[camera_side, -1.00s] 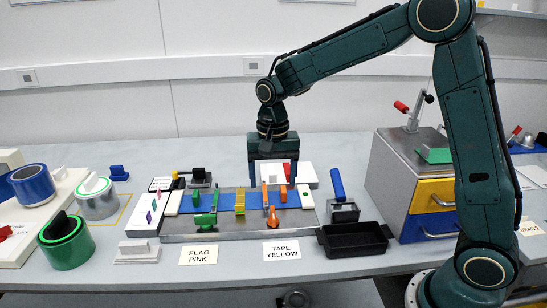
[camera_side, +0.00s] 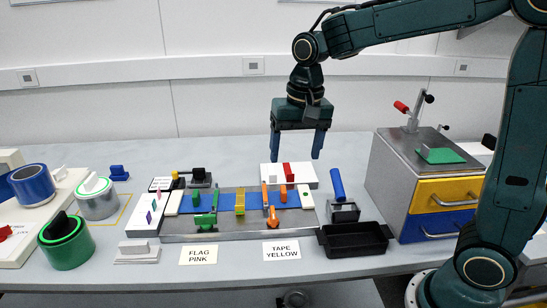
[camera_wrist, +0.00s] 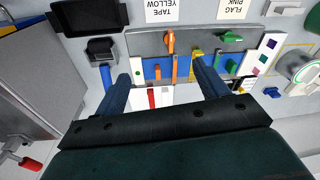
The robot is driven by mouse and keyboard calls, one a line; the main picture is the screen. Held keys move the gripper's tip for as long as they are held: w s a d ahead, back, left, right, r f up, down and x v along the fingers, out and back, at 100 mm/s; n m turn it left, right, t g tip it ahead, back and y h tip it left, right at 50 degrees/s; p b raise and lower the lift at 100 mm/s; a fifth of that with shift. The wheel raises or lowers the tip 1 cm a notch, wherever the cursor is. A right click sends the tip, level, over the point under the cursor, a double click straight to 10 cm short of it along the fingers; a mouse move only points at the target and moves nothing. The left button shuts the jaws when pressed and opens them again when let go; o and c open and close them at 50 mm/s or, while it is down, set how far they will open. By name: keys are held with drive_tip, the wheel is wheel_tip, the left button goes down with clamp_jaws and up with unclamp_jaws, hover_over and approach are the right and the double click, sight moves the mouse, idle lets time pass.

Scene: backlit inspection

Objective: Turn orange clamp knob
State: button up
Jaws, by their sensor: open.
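The orange clamp knob (camera_side: 272,217) sits at the front of the grey metal fixture plate (camera_side: 225,237), right of a green clamp knob (camera_side: 205,220). It also shows in the wrist view (camera_wrist: 169,41) at the upper middle. An orange upright piece (camera_side: 265,194) stands behind it on the blue strip. My gripper (camera_side: 296,157) is open and empty, raised above and behind the fixture, apart from the knob. In the wrist view my gripper (camera_wrist: 163,72) has its two blue fingers spread wide, with the knob beyond the tips.
A black tray (camera_side: 355,253) and a block with a blue handle (camera_side: 338,190) stand right of the fixture. A white block with a red part (camera_side: 305,171) lies behind it. A drawer cabinet (camera_side: 395,180) stands further right.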

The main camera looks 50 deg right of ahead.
drive_tip(key=s+r+n+t, duration=0.1)
drive_tip(key=s+n, duration=0.1)
drive_tip(key=s, duration=0.5)
drive_tip(key=s+d+r+n+t, duration=0.1)
drive_tip(key=s+r+n+t, duration=0.1)
drive_tip(key=s, duration=0.6)
drive_tip(key=shift+s+n, duration=0.25)
drive_tip(key=shift+n, duration=0.45)
drive_tip(key=s, duration=0.2)
drive_tip(key=s+f+n+t, duration=0.1)
drive_tip(key=shift+s+f, duration=0.1)
drive_tip(key=shift+s, duration=0.25)
